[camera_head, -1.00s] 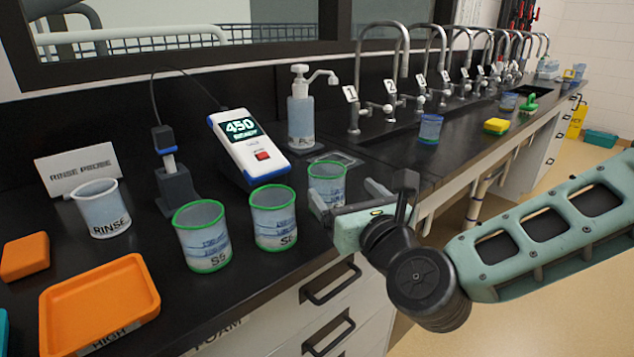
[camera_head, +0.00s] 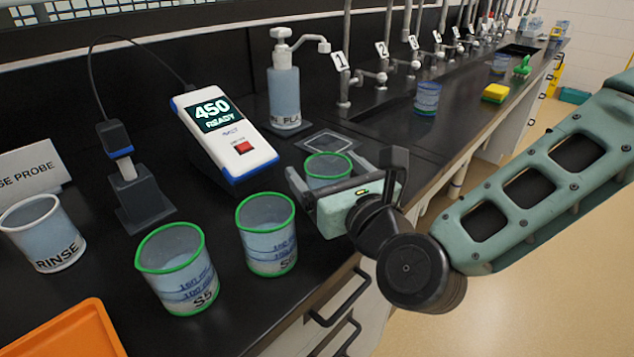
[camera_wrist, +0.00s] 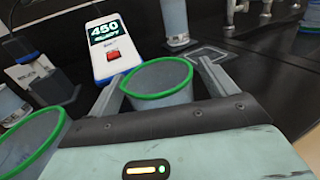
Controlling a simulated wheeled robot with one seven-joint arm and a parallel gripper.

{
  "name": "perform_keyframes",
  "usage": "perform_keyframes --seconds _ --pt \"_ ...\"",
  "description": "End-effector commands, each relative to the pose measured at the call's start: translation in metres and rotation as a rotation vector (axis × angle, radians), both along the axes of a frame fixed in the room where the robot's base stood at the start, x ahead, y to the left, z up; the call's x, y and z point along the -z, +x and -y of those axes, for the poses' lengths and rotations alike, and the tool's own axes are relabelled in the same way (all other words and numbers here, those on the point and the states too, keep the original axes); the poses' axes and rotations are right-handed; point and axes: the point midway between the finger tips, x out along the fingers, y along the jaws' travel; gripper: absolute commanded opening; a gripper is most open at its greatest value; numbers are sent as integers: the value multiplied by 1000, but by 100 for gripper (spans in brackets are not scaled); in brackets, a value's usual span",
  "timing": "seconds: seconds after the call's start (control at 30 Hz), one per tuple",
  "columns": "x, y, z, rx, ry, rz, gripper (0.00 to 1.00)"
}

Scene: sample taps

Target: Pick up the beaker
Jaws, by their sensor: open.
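A clear beaker with a green rim (camera_head: 328,166) stands on the black counter at the front of my gripper, mostly hidden behind it in the head view. In the wrist view this beaker (camera_wrist: 158,80) sits between my two fingers. My gripper (camera_head: 322,186) is open, one finger on each side of the beaker. I cannot tell whether either finger touches it. Two more green-rimmed beakers stand to the left: one in the middle (camera_head: 267,235) and one marked S5 (camera_head: 175,270). The wrist view also shows a nearer green-rimmed beaker (camera_wrist: 30,140) at lower left.
A meter reading 450 READY (camera_head: 222,135) lies behind the beakers, beside a probe in its stand (camera_head: 140,195). A RINSE beaker (camera_head: 45,235) and an orange tray (camera_head: 70,330) are at left. A pump bottle (camera_head: 285,95) and numbered taps stand behind. A square outline (camera_head: 328,141) lies beyond my gripper.

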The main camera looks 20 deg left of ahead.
Motion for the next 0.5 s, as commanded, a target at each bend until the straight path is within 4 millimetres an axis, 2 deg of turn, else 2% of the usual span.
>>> perform_keyframes --seconds 0.23,0.27,0.4,0.43,0.5 --pt "0 0 1 1 0 0 84" --pt "0 0 1 1 0 0 79" --pt "0 0 1 1 0 0 40" --pt "0 0 1 1 0 0 33" --pt "0 0 0 1 1 1 33"
